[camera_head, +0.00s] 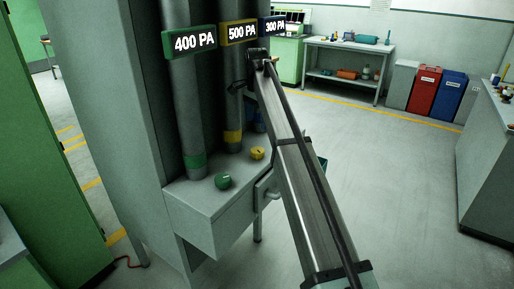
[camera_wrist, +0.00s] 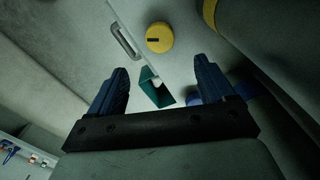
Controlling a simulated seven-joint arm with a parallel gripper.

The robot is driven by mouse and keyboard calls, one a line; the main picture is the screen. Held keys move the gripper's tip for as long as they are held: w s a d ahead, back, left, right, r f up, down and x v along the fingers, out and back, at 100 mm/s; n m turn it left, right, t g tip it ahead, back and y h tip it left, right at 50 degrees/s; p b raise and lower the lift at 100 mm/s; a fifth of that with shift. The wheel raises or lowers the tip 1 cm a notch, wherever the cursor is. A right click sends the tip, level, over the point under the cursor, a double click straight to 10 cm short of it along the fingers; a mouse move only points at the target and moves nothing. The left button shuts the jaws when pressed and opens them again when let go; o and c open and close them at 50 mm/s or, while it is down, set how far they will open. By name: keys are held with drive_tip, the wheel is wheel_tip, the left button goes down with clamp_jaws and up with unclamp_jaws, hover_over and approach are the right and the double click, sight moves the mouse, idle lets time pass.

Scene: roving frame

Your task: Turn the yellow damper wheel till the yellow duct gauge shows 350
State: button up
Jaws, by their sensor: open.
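The yellow damper wheel (camera_head: 257,153) sits on top of the grey box below the ducts. It also shows in the wrist view (camera_wrist: 159,38), as a round yellow knob with a dark mark, beyond my fingertips. The yellow duct gauge (camera_head: 239,32) reads 500 PA. The duct under it carries a yellow band (camera_head: 233,137). My gripper (camera_wrist: 160,75) is open and empty, its two blue-black fingers spread apart, with the wheel ahead of the gap and not between them. In the head view my arm hides part of the scene, and the fingers are hard to make out.
The green wheel (camera_head: 223,181) stands close to the yellow one on the grey box (camera_head: 208,205). The green gauge (camera_head: 195,42) reads 400 PA and the blue gauge (camera_head: 275,26) 300 PA. A drawer handle (camera_wrist: 124,42) and a teal bin (camera_wrist: 157,90) are near. Open floor lies right.

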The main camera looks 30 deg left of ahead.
sight(257, 150)
wheel_tip(257, 150, down, 12)
drive_tip(key=shift+f, duration=0.1)
idle(0.4)
drive_tip(key=c, duration=1.1)
